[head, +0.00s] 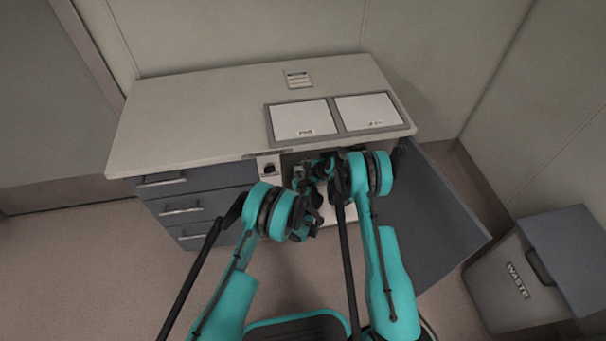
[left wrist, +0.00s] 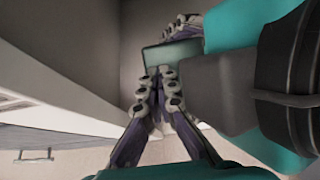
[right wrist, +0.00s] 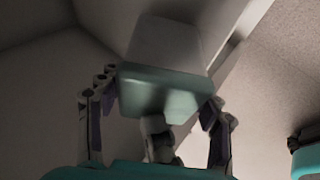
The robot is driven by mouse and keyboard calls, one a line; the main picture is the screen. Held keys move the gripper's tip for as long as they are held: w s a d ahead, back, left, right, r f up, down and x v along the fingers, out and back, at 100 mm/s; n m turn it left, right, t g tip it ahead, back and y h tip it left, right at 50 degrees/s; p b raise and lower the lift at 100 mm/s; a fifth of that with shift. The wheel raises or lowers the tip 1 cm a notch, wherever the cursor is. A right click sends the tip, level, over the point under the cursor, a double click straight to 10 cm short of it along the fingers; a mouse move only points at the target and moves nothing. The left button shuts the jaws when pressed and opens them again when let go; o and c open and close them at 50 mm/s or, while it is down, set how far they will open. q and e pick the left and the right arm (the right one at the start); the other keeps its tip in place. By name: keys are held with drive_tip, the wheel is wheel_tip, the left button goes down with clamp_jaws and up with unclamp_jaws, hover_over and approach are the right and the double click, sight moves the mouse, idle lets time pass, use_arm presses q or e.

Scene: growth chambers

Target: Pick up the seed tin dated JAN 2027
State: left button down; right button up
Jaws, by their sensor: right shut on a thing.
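A grey-green tin (right wrist: 160,88) fills the middle of the right wrist view. My right gripper (right wrist: 158,110) is shut on it, with fingers on both sides. The tin also shows in the left wrist view (left wrist: 172,56). No date can be read on it. My left gripper (left wrist: 157,80) has its fingers drawn together, tips close to the tin's lower edge in the picture; I cannot tell whether they touch it. In the head view both grippers are close together before the open cabinet compartment, and my arms hide most of it.
The cabinet top (head: 200,105) carries two pale labelled panels (head: 300,118) and a small card (head: 298,80). Closed drawers (head: 180,208) are at left. An open grey door (head: 425,215) swings out at right, near a waste bin (head: 530,275).

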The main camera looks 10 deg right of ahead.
drive_tip(key=shift+s+f, duration=0.2)
drive_tip(key=shift+f, duration=0.05)
use_arm(q)
drive_tip(key=shift+s+d+r, duration=0.1)
drive_tip(key=shift+s+r, duration=0.1)
drive_tip(key=v, duration=0.7)
drive_tip(key=shift+s, duration=0.3)
drive_tip(key=shift+r, duration=0.2)
